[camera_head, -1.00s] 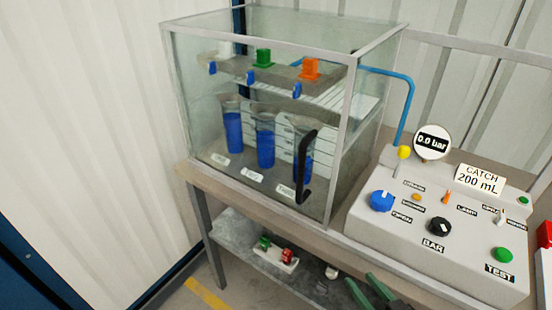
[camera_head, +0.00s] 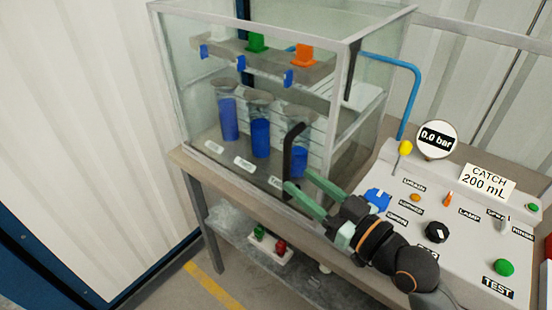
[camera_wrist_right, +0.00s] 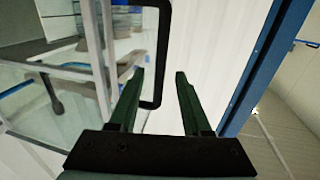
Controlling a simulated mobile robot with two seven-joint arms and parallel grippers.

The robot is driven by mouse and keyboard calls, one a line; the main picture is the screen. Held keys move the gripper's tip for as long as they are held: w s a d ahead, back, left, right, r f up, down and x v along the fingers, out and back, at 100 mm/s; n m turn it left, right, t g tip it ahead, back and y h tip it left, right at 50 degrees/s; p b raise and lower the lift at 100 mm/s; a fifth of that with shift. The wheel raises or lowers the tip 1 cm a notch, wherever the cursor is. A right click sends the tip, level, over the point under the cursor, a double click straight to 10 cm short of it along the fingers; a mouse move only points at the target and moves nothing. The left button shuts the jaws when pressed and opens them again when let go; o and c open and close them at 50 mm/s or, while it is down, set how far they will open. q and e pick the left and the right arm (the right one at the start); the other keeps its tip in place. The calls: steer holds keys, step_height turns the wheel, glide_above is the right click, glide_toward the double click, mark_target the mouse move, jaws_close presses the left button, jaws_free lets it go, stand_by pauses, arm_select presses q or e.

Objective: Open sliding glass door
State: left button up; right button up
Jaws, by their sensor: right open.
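The glass case's front sliding door (camera_head: 180,75) is a clear pane and looks closed. Its black upright handle (camera_head: 289,150) is at the pane's right end. My right gripper (camera_head: 299,180) reaches in from the lower right, open, with its green fingers near the handle's lower part. In the right wrist view, the handle (camera_wrist_right: 163,45) appears between the two open fingers of the right gripper (camera_wrist_right: 160,72). Whether a finger touches it cannot be told. My left gripper is out of view.
Blue-filled beakers (camera_head: 260,137) stand inside the case. The control panel (camera_head: 460,262), with knobs and a gauge (camera_head: 436,140), is to the right, close under my right arm. A lower shelf (camera_head: 225,225) holds red and green parts. A white wall is at left.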

steer(key=x, duration=0.8)
steer(key=shift+p, duration=0.4)
jaws_close()
stand_by(0.9)
